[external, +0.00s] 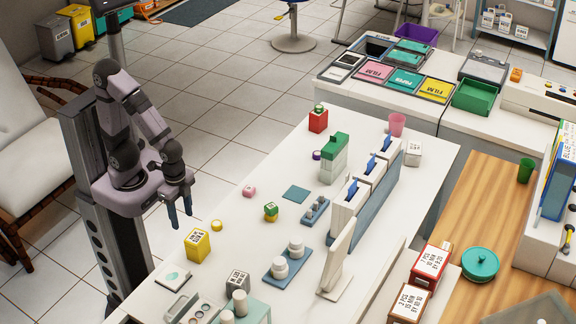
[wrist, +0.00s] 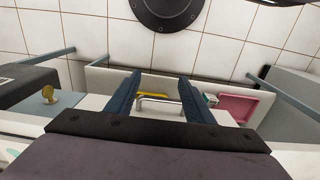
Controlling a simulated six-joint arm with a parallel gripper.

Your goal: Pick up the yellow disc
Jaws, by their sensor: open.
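The yellow disc (external: 216,225) lies flat on the white table near its left edge, just behind a yellow labelled box (external: 197,245). My gripper (external: 181,218) hangs fingers down to the left of the disc, apart from it, near the table's left edge. In the wrist view my gripper (wrist: 160,76) shows two blue fingers spread apart with nothing held. A yellow strip (wrist: 154,95) above a pale bar shows between the fingers; I cannot tell what it is. I cannot identify the disc for certain in the wrist view.
A blue stand with white jars (external: 289,262) and a tall white holder row (external: 365,185) stand farther right. The table around the disc is mostly clear.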

